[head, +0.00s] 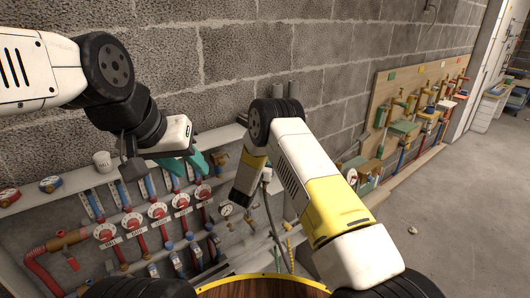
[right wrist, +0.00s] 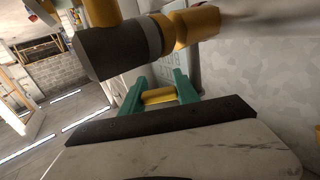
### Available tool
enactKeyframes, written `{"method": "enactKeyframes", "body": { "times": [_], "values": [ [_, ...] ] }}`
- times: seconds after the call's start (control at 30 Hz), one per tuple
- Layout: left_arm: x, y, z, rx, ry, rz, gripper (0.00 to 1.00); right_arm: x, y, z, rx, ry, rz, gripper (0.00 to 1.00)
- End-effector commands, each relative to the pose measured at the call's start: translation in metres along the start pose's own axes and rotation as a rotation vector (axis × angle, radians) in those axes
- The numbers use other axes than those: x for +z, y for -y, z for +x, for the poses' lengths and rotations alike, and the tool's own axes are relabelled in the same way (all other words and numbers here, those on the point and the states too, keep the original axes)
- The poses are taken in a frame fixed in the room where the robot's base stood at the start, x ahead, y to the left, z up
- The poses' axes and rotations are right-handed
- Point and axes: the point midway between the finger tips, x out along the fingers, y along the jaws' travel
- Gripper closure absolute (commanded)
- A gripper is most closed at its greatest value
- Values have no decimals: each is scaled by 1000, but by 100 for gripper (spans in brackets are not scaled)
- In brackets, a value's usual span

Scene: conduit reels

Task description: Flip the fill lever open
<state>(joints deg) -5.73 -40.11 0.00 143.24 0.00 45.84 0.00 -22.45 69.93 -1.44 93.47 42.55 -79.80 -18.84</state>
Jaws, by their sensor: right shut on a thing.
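My right gripper (right wrist: 160,88) has its two teal fingers on either side of a short yellow cylindrical piece (right wrist: 158,97) and is shut on it. The piece looks like a lever's grip, but I cannot tell for sure that it is the fill lever. A large dark cylinder with brass-coloured ends (right wrist: 115,48) fills the top of the right wrist view. In the head view my right arm hides the right gripper. My left gripper (head: 186,164) is open and empty, its teal fingers apart above the pipe panel.
The panel carries several red dials (head: 131,220), red piping (head: 42,272) and a small pressure gauge (head: 227,209). A white cup (head: 102,161) stands on the ledge near my left gripper. A wooden board with valves (head: 378,78) stands along the wall at right. The floor (head: 455,210) at right is mostly clear.

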Motion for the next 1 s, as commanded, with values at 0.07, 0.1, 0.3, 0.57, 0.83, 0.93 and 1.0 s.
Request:
{"method": "enactKeyframes", "body": {
  "times": [0.07,0.1,0.3,0.57,0.83,0.93,1.0],
  "values": [
    [0,0,0,0,0,0,64,0,1,-4,69,-3,2,100],
    [0,0,0,0,0,0,64,-1,0,-5,108,-3,4,100],
    [0,0,0,0,0,0,64,0,-4,-13,287,-2,3,100],
    [0,0,0,0,0,0,64,0,-7,-22,471,-2,5,100],
    [0,0,0,0,0,0,64,-1,-9,-27,578,-2,4,100],
    [0,0,0,0,0,0,64,-1,-9,-28,597,-2,3,100],
    [0,0,0,0,0,0,64,-1,-9,-28,604,-3,3,100]
  ]
}}
